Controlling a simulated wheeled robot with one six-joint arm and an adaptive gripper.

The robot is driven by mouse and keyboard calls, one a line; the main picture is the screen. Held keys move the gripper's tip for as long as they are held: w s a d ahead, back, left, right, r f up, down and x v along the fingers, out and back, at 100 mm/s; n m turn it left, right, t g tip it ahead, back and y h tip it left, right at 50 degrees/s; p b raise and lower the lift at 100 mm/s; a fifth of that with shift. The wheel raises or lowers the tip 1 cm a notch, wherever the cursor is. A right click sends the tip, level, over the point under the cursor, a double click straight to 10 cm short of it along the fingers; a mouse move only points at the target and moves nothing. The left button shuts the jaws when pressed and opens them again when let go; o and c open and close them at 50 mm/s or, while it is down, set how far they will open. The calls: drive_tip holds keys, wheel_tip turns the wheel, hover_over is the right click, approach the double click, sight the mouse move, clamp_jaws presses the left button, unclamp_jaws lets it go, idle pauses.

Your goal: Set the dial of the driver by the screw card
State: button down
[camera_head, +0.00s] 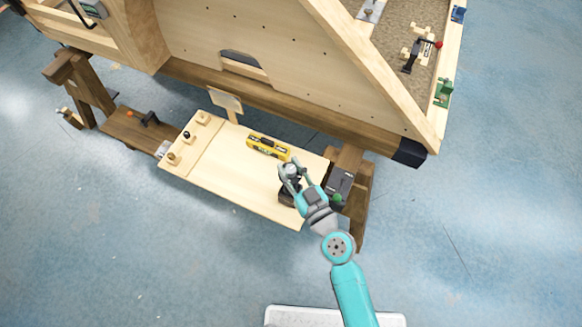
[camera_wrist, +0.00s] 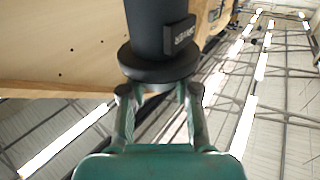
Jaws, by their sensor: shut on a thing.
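The driver (camera_head: 287,190) is dark and stands near the right end of the pale board; its grey top shows between my fingers. My gripper (camera_head: 291,167) is shut on the driver. In the wrist view, the fingers of my gripper (camera_wrist: 160,92) close at a wide black collar of the driver (camera_wrist: 158,62), below a dark cylinder with a small raised label. The dial's marks and setting cannot be read. A small pale panel (camera_head: 225,100), perhaps the screw card, stands at the back edge of the board; its face is too small to read.
The pale board (camera_head: 235,190) has a clear middle. A yellow level (camera_head: 268,147) lies behind the driver. A dark box (camera_head: 340,182) is close on the right. The large wooden frame (camera_head: 220,55) rises behind.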

idle(0.6)
drive_tip(key=c, duration=0.8)
unclamp_jaws()
drive_tip(key=v, duration=1.2)
drive_tip(key=shift+a, duration=0.1)
drive_tip(key=shift+s+f, duration=0.1)
drive_tip(key=s+d+m+h, duration=0.6)
drive_tip(key=s+d+h, duration=0.3)
drive_tip(key=s+d, duration=0.65)
drive_tip(key=shift+m+h, duration=0.4)
drive_tip(key=shift+h, duration=0.1)
drive_tip(key=s+r, duration=0.6)
drive_tip(key=shift+s+a+r, duration=0.2)
drive_tip(key=shift+a, duration=0.1)
